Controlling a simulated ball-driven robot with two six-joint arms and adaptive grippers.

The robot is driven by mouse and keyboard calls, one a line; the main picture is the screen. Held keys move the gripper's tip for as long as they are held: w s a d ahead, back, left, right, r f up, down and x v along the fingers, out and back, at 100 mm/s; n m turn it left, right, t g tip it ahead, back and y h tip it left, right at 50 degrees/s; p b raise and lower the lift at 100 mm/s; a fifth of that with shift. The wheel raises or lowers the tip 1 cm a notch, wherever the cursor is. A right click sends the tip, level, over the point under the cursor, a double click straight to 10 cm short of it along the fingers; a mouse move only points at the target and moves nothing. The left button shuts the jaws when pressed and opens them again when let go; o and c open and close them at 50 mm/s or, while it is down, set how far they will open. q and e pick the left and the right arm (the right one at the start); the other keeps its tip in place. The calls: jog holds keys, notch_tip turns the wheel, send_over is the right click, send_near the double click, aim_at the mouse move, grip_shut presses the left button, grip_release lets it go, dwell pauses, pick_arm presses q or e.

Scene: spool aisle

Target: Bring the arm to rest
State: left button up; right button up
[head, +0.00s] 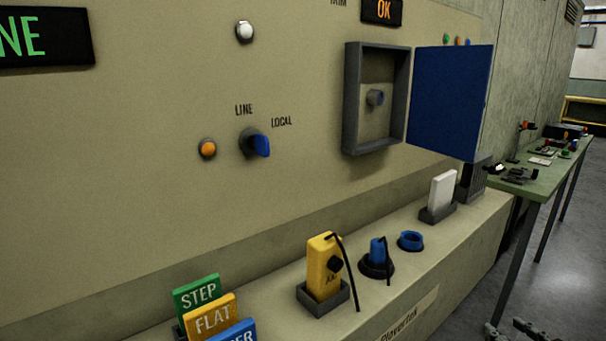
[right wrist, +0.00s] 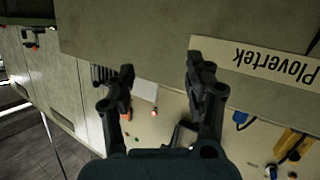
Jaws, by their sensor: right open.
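My right gripper (head: 508,330) shows only by its dark fingertips at the bottom edge of the head view, right of the ledge. In the right wrist view, its two fingers (right wrist: 158,82) stand wide apart with nothing between them. The ledge front with the Plovertek label (right wrist: 275,68) lies beyond the fingers in that view. My left gripper is in neither view.
The ledge carries a yellow handset (head: 323,268), a blue plug (head: 377,252), a blue ring (head: 410,241) and a white block (head: 442,191). A blue door (head: 449,100) stands open from a grey box (head: 350,110). A green bench (head: 540,186) stands at right; floor beside it is clear.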

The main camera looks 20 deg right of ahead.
jog(key=s+a+f+g+y+b, duration=0.1)
jog(key=s+a+f+g, duration=0.3)
jog(key=f, duration=0.6)
jog(key=s+a+f+g+b, duration=0.1)
jog(key=s+a+f+b, duration=0.1)
jog(key=s+a+f, duration=0.65)
jog(key=s+a+f+g+y+b, duration=0.1)
jog(key=s+a+f+g, duration=0.2)
jog(key=f, duration=0.8)
jog(key=s+a+f+g, duration=0.3)
jog(key=s, duration=0.5)
jog(key=s+a+f+n+g, duration=0.1)
jog(key=s+a+f+g, duration=0.1)
jog(key=s+a+f, duration=0.2)
jog(key=s, duration=0.3)
jog(key=shift+s+a+f+g+y+b, duration=0.25)
jog(key=shift+s+g+y+b, duration=0.1)
jog(key=shift+g+y+b, duration=0.05)
